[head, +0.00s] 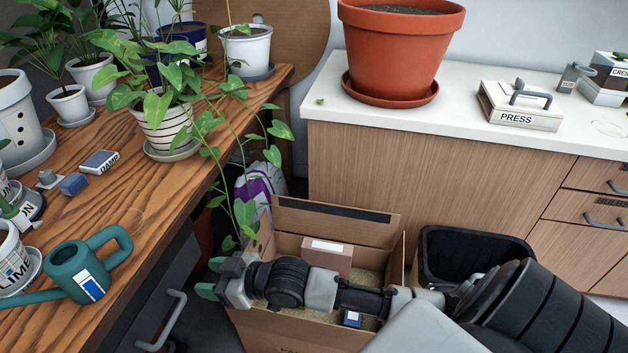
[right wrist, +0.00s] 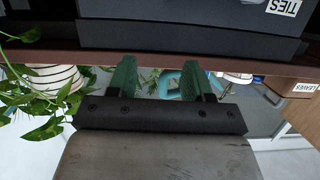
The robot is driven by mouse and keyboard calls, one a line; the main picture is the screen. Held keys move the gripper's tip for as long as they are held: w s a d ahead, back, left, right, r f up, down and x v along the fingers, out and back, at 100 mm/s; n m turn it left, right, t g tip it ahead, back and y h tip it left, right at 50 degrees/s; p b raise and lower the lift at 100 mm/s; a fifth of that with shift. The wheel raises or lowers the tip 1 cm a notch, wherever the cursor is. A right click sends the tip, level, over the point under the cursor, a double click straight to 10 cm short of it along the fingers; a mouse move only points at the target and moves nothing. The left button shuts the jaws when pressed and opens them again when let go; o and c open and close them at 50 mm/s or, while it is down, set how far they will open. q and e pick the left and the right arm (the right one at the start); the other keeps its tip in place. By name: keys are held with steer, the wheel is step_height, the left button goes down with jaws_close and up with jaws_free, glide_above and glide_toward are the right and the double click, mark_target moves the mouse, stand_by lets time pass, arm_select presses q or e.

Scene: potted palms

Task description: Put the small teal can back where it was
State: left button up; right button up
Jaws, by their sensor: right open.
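A teal watering can (head: 78,268) with a blue and white label stands on the wooden table (head: 150,185) near its front edge, spout to the left. A teal curved shape (right wrist: 170,77) shows between the fingers in the right wrist view; I cannot tell for sure that it is the can. My right gripper (head: 211,277) is open and empty, off the table's edge and to the right of the can. Its green fingers also show in the right wrist view (right wrist: 160,70). My left gripper is not in view.
A trailing plant in a striped pot (head: 163,128) hangs over the table edge near my right gripper. An open cardboard box (head: 285,330) lies under my right arm, beside a black bin (head: 470,243). A faint ring (head: 122,224) marks bare wood behind the can. Several pots crowd the left.

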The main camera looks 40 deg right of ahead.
steer(key=s+d+f+m+g+h, duration=0.2)
steer(key=s+d+f+g+h, duration=0.2)
steer(key=s+f, duration=0.7)
steer(key=s+d+f+m+g+h, duration=0.3)
steer(key=s+d+f+g+h, duration=0.1)
steer(key=s+f, duration=0.7)
step_height(320, 180, down, 2)
steer(key=shift+s+f+g+h, duration=0.15)
steer(key=shift+s+g+h, duration=0.1)
steer(key=shift+g+h, duration=0.25)
steer(key=shift+w, duration=0.1)
